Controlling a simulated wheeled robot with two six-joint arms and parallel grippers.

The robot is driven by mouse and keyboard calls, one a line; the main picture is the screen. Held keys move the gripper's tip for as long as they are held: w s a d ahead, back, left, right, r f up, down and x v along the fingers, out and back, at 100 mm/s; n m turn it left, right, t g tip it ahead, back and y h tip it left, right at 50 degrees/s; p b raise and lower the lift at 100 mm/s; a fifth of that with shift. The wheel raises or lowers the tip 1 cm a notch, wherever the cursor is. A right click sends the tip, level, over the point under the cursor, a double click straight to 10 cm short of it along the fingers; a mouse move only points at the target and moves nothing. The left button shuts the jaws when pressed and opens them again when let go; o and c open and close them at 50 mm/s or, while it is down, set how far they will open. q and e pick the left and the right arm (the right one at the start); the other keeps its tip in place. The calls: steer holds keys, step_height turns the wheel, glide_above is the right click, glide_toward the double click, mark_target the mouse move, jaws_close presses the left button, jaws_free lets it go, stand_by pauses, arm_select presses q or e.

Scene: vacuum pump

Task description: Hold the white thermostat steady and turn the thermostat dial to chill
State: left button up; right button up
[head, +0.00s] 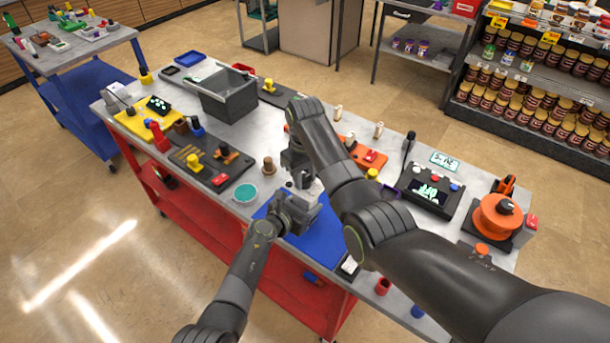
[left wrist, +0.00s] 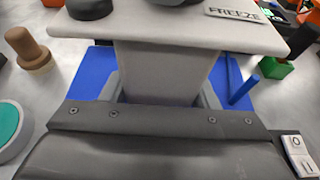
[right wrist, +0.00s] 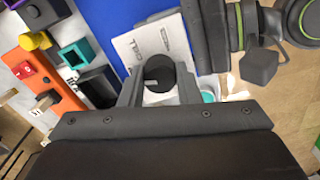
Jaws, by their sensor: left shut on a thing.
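The white thermostat (head: 313,187) is mostly hidden by my grippers in the head view, above a blue mat (head: 325,243). In the left wrist view its pale body (left wrist: 165,70) stands between the fingers of my left gripper (left wrist: 160,92), which is shut on it. A FREEZE label (left wrist: 234,12) shows on its top plate. In the right wrist view the dark dial (right wrist: 159,72) with a light pointer mark sits between the fingertips of my right gripper (right wrist: 160,85). These fingers are apart, close beside the dial; contact cannot be told. Printed labels (right wrist: 140,48) show past the dial.
A brown peg (head: 268,166) and a teal round dish (head: 245,194) stand left of the thermostat. A grey bin (head: 225,98) is farther back. An orange reel (head: 497,217) and a black box with a screen (head: 428,192) stand to the right.

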steer(key=c, duration=0.3)
steer(key=shift+c, duration=0.2)
steer(key=m, duration=0.8)
steer(key=shift+m, duration=0.3)
stand_by(0.3)
steer(key=o, duration=1)
